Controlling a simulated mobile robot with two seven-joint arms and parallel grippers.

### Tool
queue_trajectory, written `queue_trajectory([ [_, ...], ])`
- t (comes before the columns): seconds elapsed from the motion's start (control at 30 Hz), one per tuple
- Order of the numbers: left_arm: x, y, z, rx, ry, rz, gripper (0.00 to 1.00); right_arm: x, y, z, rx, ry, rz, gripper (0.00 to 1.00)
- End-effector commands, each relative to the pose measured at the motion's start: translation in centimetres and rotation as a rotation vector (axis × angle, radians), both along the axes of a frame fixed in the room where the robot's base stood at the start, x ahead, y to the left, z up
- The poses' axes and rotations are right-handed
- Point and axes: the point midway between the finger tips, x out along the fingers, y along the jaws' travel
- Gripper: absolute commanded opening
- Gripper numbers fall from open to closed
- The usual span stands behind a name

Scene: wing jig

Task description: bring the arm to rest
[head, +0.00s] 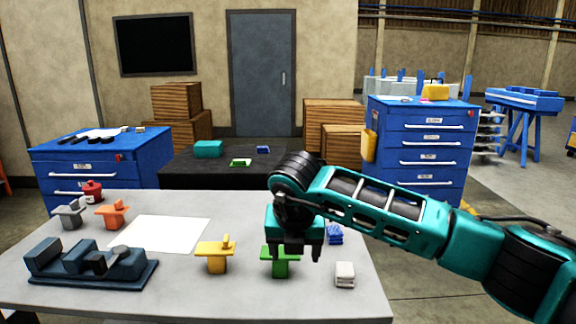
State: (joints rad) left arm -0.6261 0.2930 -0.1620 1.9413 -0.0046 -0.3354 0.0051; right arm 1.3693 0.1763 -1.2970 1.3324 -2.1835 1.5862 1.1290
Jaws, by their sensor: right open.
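My right arm, teal and black, reaches in from the right over the grey table (180,292). Its right gripper (296,254) points down near the table's front right part, with its jaws apart. My left gripper is not in view.
A yellow T-shaped piece (216,256) stands left of the gripper; a white block (345,274) and blue piece (335,234) are to its right. A dark blue fixture (92,264), grey piece (70,214), orange piece (112,214) and white sheet (160,234) lie left.

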Motion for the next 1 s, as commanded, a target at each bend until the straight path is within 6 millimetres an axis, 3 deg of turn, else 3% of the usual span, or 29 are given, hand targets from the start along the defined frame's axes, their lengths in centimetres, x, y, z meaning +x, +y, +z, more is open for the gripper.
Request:
queue_trajectory([
  [0.17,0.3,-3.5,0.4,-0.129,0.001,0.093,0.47,0.0,0.0,0.0,0.000,0.000,0.000,0.68],
  [0.3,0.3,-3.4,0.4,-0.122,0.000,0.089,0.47,-3.8,4.3,-3.8,0.198,0.152,0.127,0.68],
  [0.47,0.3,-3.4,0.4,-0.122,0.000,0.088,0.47,-9.1,9.6,-6.0,0.507,0.321,0.255,0.68],
  [0.57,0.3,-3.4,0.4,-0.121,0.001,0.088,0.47,-12.5,12.7,-5.9,0.755,0.422,0.306,0.68],
  [0.7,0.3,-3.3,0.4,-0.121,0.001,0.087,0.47,-16.0,15.6,-3.7,1.168,0.526,0.300,0.68],
  [0.87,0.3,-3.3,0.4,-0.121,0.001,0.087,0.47,-16.4,15.4,-0.7,1.628,0.560,0.141,0.68],
  [1.0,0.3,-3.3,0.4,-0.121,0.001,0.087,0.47,-14.5,12.1,0.1,1.967,0.520,-0.132,0.68],
])
